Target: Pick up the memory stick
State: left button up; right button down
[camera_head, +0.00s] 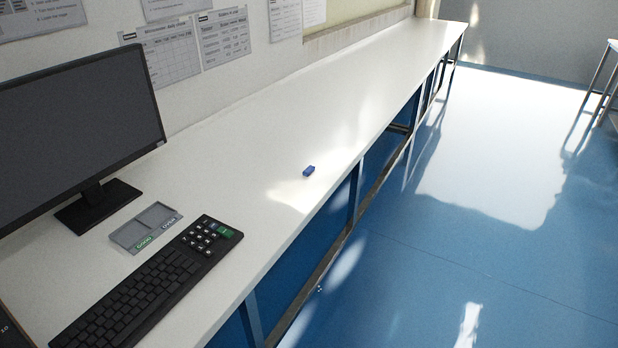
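A small blue block-like object, which looks like the memory stick (309,171), lies on the white bench (250,130). It is near the bench's front edge, to the right of the keyboard, in a patch of sunlight and shade. Nothing touches it. Neither of my grippers shows in the head view.
A black monitor (75,120) stands at the left of the bench. A black keyboard (150,285) and a grey two-compartment tray (133,234) with green and grey labels lie in front of it. The bench beyond the blue object is clear. Blue floor (430,260) lies to the right.

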aim_at(309, 170)
jog(key=i+l+z, duration=0.1)
jog(key=i+l, duration=0.2)
jog(key=l, duration=0.25)
jog(key=i+l, duration=0.35)
jog(key=l, duration=0.15)
jog(key=i+l+z, duration=0.15)
jog(key=i+l, duration=0.15)
jog(key=l, duration=0.2)
